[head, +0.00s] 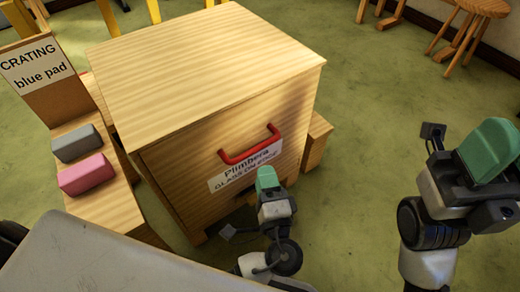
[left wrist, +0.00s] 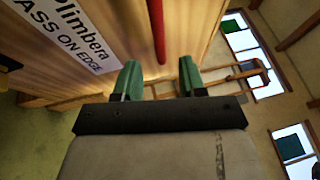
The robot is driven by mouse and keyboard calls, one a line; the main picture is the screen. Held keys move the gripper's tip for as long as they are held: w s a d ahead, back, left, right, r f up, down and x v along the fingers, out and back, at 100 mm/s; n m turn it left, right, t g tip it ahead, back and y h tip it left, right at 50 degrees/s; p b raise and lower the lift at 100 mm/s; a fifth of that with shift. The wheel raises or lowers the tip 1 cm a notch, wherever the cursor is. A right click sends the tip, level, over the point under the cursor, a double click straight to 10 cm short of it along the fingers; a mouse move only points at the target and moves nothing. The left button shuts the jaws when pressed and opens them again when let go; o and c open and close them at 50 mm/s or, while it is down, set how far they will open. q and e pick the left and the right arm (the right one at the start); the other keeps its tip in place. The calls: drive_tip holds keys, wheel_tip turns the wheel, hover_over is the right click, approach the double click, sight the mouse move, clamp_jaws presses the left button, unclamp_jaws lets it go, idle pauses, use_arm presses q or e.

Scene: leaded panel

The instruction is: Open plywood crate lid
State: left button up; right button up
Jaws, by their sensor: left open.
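The plywood crate (head: 200,62) stands closed on the floor, its flat top bare. Its front face (head: 185,165) bears a red bar handle (head: 249,148) and a white label reading "Plimbera, GLASS ON EDGE" (head: 222,180). My left gripper (head: 267,178) is just below the handle, near the front face. In the left wrist view, its green fingers (left wrist: 158,80) are apart with nothing between them, and the red handle (left wrist: 157,28) lies beyond the gap, not gripped. My right gripper (head: 490,152) is raised at the right, away from the crate; its finger gap is hidden.
On the left, a wooden bench (head: 106,200) holds a grey block (head: 76,144) and a pink block (head: 87,174) below a "CRATING blue pad" sign (head: 38,69). A stool (head: 482,8) stands at the back right. Green floor (head: 375,110) is clear right of the crate.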

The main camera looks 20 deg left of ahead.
sight(257, 146)
use_arm(q)
drive_tip(key=b+x, duration=0.2)
drive_tip(key=x, duration=0.6)
drive_tip(key=shift+w+a, duration=0.1)
clamp_jaws()
